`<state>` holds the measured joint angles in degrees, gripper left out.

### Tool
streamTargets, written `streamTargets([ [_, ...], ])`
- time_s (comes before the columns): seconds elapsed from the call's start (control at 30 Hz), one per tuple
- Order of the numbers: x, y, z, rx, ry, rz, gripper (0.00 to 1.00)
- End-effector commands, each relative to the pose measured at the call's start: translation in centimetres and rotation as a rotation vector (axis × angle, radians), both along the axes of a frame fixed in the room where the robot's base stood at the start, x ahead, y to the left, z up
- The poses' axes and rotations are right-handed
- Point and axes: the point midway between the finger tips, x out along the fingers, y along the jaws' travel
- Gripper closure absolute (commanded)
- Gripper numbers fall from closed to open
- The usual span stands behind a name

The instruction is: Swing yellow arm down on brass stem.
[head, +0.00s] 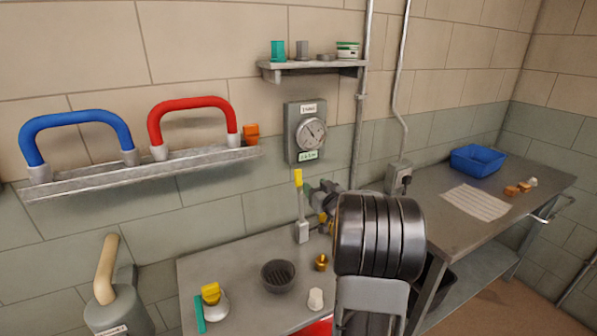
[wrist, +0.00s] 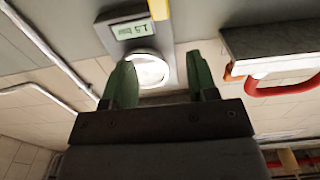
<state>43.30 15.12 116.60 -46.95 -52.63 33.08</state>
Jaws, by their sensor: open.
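The yellow arm (head: 299,179) stands upright in the head view, a yellow-tipped lever above a small pale block. A yellow piece (wrist: 158,9) at the top edge of the wrist view looks like its tip.
The gauge panel (head: 305,131) is on the wall above the lever. A ledge (head: 140,172) with blue and red handles is at left. The near bench (head: 240,254) holds a dark bowl (head: 278,276), a brass fitting (head: 321,262) and a white cup. A blue bin (head: 477,160) sits on the right bench.

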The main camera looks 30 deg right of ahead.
Motion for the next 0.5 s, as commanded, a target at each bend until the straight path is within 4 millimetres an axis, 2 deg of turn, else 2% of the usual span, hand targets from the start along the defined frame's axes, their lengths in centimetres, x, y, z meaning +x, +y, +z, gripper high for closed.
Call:
streamTargets([
  [0.3,6.2,-0.6,0.1,-0.001,0.001,0.003,0.47],
  [0.5,9.4,-1.1,0.1,0.0,0.002,0.001,0.47],
])
